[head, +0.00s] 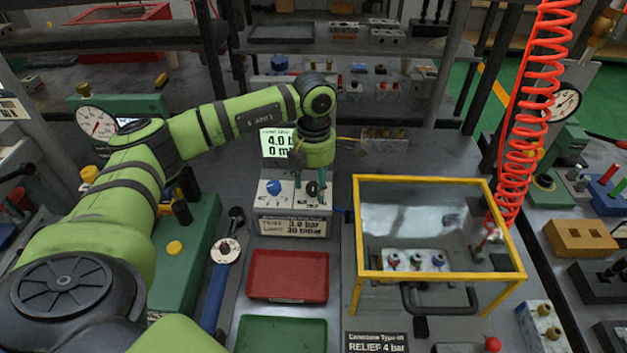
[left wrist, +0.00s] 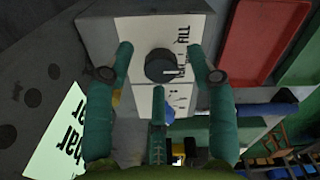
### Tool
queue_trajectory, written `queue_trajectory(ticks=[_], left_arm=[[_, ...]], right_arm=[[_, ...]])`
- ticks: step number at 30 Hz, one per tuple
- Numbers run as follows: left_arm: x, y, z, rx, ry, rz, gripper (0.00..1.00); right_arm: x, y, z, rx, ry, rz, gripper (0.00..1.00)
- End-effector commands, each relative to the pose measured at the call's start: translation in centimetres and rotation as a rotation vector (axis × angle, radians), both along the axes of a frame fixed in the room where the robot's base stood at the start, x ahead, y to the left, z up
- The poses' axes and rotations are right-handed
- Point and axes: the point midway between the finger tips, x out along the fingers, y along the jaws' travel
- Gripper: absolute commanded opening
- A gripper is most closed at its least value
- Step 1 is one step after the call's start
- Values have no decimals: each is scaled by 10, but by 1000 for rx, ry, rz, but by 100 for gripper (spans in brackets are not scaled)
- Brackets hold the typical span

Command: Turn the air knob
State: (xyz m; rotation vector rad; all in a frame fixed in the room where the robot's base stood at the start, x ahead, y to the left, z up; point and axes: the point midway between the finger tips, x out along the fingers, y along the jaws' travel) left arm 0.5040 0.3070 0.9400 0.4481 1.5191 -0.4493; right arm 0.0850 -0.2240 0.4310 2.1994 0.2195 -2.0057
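A grey control box (head: 293,209) stands in the middle of the bench. Its sloped top carries a blue knob (head: 273,187) on the left and a black knob (head: 313,188) on the right. In the left wrist view the black knob (left wrist: 160,65) has a white mark and the word FILL beside it. My left gripper (head: 311,182) points down over the black knob. Its fingers (left wrist: 163,67) are spread around the knob with gaps on both sides, and I see no contact. The blue knob (left wrist: 178,123) is partly hidden behind a finger. My right gripper is out of view.
A lit display (head: 279,142) behind the box reads 4.0 bar on its upper line. A yellow-framed clear guard (head: 440,275) stands to the right. A red tray (head: 287,275) and a green tray (head: 281,333) lie in front. A red coiled hose (head: 527,110) hangs at the right.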

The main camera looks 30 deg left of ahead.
Motion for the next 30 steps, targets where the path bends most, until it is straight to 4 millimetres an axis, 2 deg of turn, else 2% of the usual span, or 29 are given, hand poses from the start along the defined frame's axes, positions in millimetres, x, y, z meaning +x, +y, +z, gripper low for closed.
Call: queue_trajectory(ticks=[6,10,22,27,30], left_arm=[[-1,0,0,2,3,0,56],[0,0,10,1,2,0,56],[1,0,90,1,-3,1,56],[0,0,112,1,-1,0,56],[0,0,118,1,0,0,56]], right_arm=[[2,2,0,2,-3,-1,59],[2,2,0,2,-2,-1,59],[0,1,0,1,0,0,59],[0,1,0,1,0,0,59],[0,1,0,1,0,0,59]])
